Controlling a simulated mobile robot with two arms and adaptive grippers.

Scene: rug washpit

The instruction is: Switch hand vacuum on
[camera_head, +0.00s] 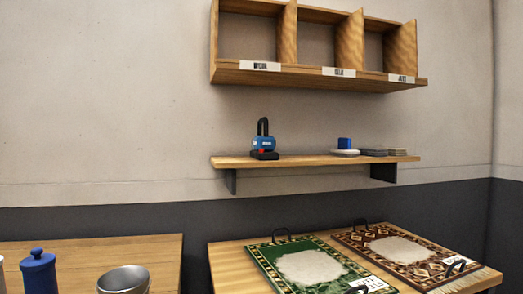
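Neither of my grippers shows in the head view, and nothing touches the device.
A blue block (344,143) on a white dish and flat grey stacks (385,152) share the shelf. A labelled cubby rack (320,75) hangs above. Below, a table holds a green patterned rug (262,254) and a brown one (361,240). A metal bowl (124,279) and blue canister (38,272) stand left.

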